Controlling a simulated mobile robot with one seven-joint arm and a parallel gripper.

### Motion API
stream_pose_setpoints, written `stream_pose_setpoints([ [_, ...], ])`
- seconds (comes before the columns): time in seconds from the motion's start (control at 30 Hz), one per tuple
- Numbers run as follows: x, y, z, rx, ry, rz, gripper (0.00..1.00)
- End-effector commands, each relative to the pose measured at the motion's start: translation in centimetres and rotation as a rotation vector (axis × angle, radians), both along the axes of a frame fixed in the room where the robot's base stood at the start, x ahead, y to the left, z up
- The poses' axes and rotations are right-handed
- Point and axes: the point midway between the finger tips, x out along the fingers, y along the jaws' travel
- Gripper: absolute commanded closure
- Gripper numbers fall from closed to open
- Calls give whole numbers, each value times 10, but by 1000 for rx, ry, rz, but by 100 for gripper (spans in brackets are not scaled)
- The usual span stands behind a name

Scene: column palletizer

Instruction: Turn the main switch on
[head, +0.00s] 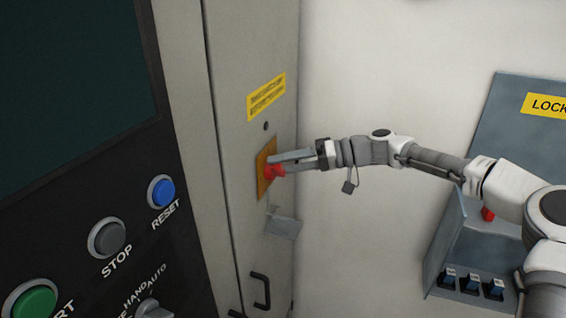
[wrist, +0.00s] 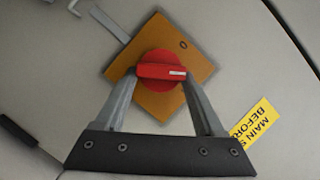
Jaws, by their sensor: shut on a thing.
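The main switch is a red rotary knob (wrist: 161,71) on an orange square plate (wrist: 188,52), mounted on the grey cabinet side. In the head view the knob (head: 274,171) shows at the fingertips, and the plate (head: 264,180) shows partly behind them. My gripper (wrist: 161,84) reaches the knob from the right in the head view (head: 277,164). Its two fingers are shut on the knob's handle, one at each end. In the wrist view the handle lies roughly level across the picture. A small mark shows near the plate's upper right edge.
A yellow label (head: 266,97) is above the switch. A grey hasp-like bracket (head: 283,225) sticks out below it, and a black handle (head: 261,290) is lower down. The button panel (head: 130,215) is at left. A blue-grey lockout box (head: 475,255) is at right.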

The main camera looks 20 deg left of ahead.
Motion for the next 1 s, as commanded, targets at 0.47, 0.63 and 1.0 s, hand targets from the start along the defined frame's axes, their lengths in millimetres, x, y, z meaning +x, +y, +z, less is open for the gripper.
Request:
stream_pose_setpoints([
  [0.47, 3, 0, -5, 34, 423, 0, 85],
  [0.63, 3, 0, -7, 43, 528, 0, 85],
  [1.0, 3, 0, -9, 51, 641, 0, 85],
])
